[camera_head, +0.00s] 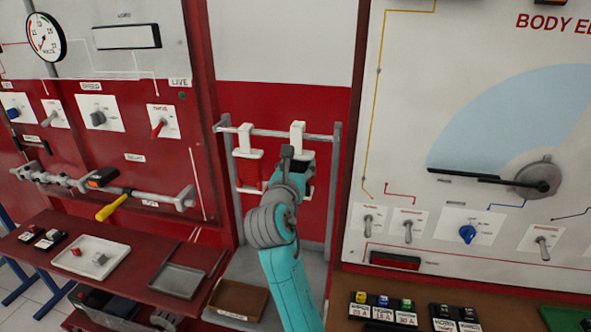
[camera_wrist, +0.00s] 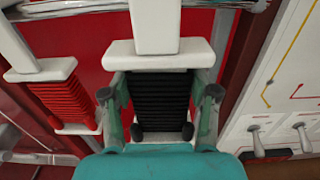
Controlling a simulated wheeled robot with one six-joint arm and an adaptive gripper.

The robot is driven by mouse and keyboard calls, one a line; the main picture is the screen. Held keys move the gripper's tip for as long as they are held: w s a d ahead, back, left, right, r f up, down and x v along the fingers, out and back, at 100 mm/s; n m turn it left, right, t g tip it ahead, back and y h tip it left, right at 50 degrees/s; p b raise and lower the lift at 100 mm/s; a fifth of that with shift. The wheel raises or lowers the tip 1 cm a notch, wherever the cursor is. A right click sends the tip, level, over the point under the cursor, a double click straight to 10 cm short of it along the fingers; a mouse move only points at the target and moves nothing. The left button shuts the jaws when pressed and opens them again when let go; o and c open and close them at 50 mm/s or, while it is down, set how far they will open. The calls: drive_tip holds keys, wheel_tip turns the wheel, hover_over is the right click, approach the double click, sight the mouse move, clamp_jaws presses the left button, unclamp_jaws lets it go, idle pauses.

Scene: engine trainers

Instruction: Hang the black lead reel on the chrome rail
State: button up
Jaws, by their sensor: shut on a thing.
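The chrome rail (camera_head: 270,132) runs level between two grey uprights; part of it shows at the top of the wrist view (camera_wrist: 90,6). The black lead reel (camera_wrist: 160,98) has black windings, a white top plate and a white hanger. Its hanger (camera_head: 297,132) overlaps the rail, right of centre. Whether the hook rests on the rail or is only in front of it, I cannot tell. My gripper (camera_wrist: 160,112) is shut on the reel, one finger on each side. In the head view my gripper (camera_head: 297,172) hides most of the reel.
A red lead reel (camera_head: 248,170) hangs on the rail to the left, close beside; it also shows in the wrist view (camera_wrist: 68,98). A panel with switches (camera_head: 465,235) stands close on the right. A brown tray (camera_head: 237,299) lies below. A yellow-handled tool (camera_head: 113,207) is at left.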

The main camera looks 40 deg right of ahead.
drive_tip(key=shift+x, duration=1.45)
drive_tip(key=shift+d+f, duration=0.1)
drive_tip(key=shift+f, duration=0.95)
drive_tip(key=o, duration=1.3)
drive_tip(key=shift+o, duration=0.2)
drive_tip(key=v, duration=1.2)
drive_tip(key=shift+f, duration=0.15)
